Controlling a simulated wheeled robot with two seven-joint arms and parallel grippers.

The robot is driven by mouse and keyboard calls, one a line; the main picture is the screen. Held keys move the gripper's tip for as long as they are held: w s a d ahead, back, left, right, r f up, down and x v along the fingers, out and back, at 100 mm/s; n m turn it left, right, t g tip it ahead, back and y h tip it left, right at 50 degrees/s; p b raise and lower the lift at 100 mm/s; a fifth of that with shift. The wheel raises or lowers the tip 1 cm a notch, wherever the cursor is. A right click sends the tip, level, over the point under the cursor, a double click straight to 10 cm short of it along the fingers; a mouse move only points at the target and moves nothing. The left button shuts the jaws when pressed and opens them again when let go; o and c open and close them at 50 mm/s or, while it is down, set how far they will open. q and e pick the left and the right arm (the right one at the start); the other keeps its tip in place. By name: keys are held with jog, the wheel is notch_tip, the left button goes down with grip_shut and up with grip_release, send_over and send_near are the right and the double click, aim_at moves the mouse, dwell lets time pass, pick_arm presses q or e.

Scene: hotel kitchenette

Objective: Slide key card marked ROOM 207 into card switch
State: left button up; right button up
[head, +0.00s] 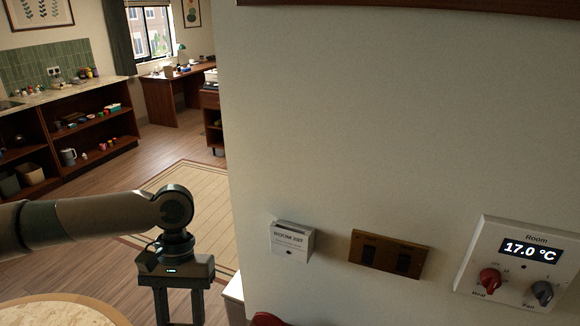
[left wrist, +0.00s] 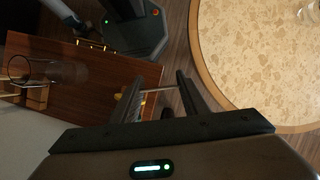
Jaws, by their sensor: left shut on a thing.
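The card switch (head: 290,241) is a small white box on the wall, with a slot along its top and "ROOM 207" printed on its front. My left gripper (head: 180,318) hangs fingers-down to the left of the switch and lower than it, clear of the wall; its tips are cut off by the frame's bottom edge. In the left wrist view my left gripper (left wrist: 157,80) is shut on a thin pale thing (left wrist: 157,90) seen edge-on between the fingers. It looks like the key card, but no marking on it can be read.
A brown switch plate (head: 388,254) and a thermostat (head: 522,265) are on the wall right of the card switch. A round table (left wrist: 265,60) lies beside the gripper. A wooden surface (left wrist: 110,72) with a clear glass is opposite. A red object (head: 268,319) shows below the switch.

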aim_at(291, 169)
pick_arm(q)
jog(key=shift+w+d+r+m, duration=0.25)
jog(key=shift+w+r+m, duration=0.1)
jog(key=shift+m, duration=0.15)
jog(key=shift+w+d+r+n+t+h+p, duration=0.3)
jog(key=shift+w+d+r+n+t+p, duration=1.9)
jog(key=shift+r+n, duration=2.7)
jog(key=shift+w+d+r+n+t+h+p, duration=0.5)
jog(key=shift+w+d+r+n+p, duration=1.4)
jog(key=shift+d+r+n, duration=3.15)
jog(key=shift+w+d+r+n+t+h+p, duration=0.1)
jog(key=shift+w+d+r+n+t+p, duration=2.05)
jog(key=shift+n, duration=4.2)
jog(key=shift+w+d+r+g+b, duration=0.55)
jog(key=shift+w+r+b, duration=0.1)
jog(key=shift+b, duration=0.35)
